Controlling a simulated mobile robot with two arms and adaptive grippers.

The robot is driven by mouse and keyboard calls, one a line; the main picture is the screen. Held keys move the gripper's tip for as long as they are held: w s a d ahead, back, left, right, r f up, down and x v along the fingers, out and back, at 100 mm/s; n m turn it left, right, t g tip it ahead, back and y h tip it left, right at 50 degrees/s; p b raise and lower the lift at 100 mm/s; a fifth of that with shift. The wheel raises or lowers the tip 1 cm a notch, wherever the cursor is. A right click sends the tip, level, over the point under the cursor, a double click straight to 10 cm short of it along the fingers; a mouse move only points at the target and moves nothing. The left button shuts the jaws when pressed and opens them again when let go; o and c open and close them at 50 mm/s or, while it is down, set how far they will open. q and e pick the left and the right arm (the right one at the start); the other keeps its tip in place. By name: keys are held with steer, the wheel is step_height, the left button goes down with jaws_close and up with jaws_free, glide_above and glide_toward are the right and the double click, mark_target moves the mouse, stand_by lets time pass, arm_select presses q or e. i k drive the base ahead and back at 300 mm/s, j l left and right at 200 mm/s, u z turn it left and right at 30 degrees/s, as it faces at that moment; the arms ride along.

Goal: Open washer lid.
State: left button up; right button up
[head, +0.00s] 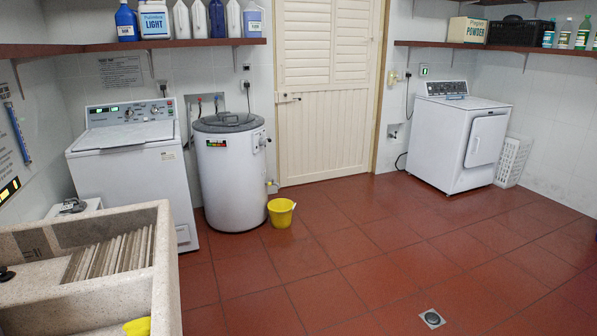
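A white top-loading washer (135,185) stands against the back wall at the left, behind the stone sink. Its lid (125,136) lies flat and closed on top, in front of the raised control panel (130,112). The lower left part of the washer is hidden by the sink. Neither of my grippers shows in the head view.
A stone sink with a washboard (167,270) fills the lower left. A grey-lidded round tank (230,180) and a yellow bucket (281,212) stand right of the washer. A white dryer (455,140) stands at the right. The red tiled floor (370,260) is mostly clear.

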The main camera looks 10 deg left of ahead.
mark_target(137, 133)
steer(key=i+l, duration=0.25)
steer(key=i, duration=0.25)
steer(key=i+l+z, duration=0.15)
steer(key=i, duration=0.35)
steer(key=i+u, duration=0.55)
steer(key=u, duration=0.15)
steer(key=i+u, duration=0.35)
steer(key=i+l+u, duration=0.15)
steer(key=i+u, duration=0.35)
steer(key=i+l+u, duration=0.25)
steer(key=u, duration=0.2)
steer(key=i+l+u, duration=0.3)
steer(key=u, duration=0.2)
steer(key=i+l+u, duration=0.2)
steer(key=l+u, duration=0.25)
steer(key=l, duration=0.15)
steer(key=i+l+u, duration=0.1)
steer(key=l+u, duration=0.2)
steer(key=l, duration=0.35)
